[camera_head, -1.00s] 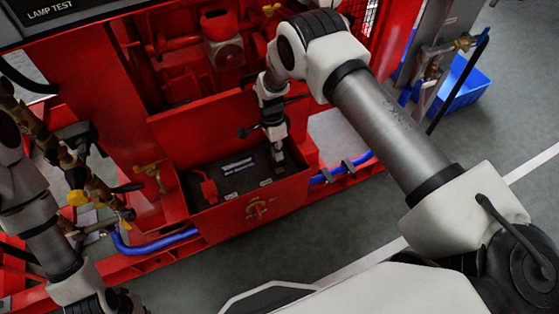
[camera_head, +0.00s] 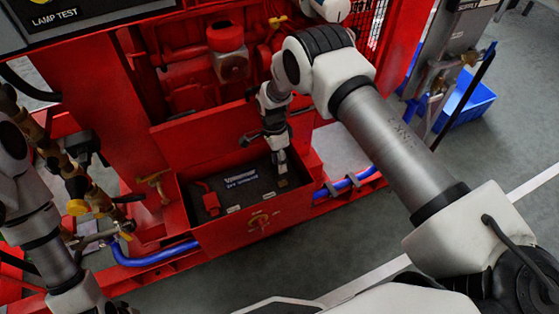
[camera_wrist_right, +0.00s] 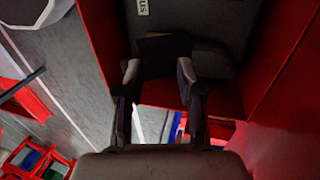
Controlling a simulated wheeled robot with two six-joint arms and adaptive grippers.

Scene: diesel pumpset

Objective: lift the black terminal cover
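The battery (camera_head: 240,183) sits in the red box and has a red cover (camera_head: 208,197) at its left end. My right gripper (camera_head: 281,168) reaches down into the right end of the box from above. In the right wrist view the black terminal cover (camera_wrist_right: 162,58) lies between the two fingertips of my right gripper (camera_wrist_right: 159,72). The fingers stand apart, one on each side of the cover. I cannot tell whether they press on it. In the head view the gripper mostly hides the cover. My left arm is at the lower left, and its gripper is not in view.
The red battery box (camera_head: 262,220) has walls close around the gripper. A red panel (camera_head: 200,135) rises behind it. A blue hose (camera_head: 155,260) runs along the base, and brass valves stand at left. A blue crate (camera_head: 465,97) is at upper right. The grey floor in front is open.

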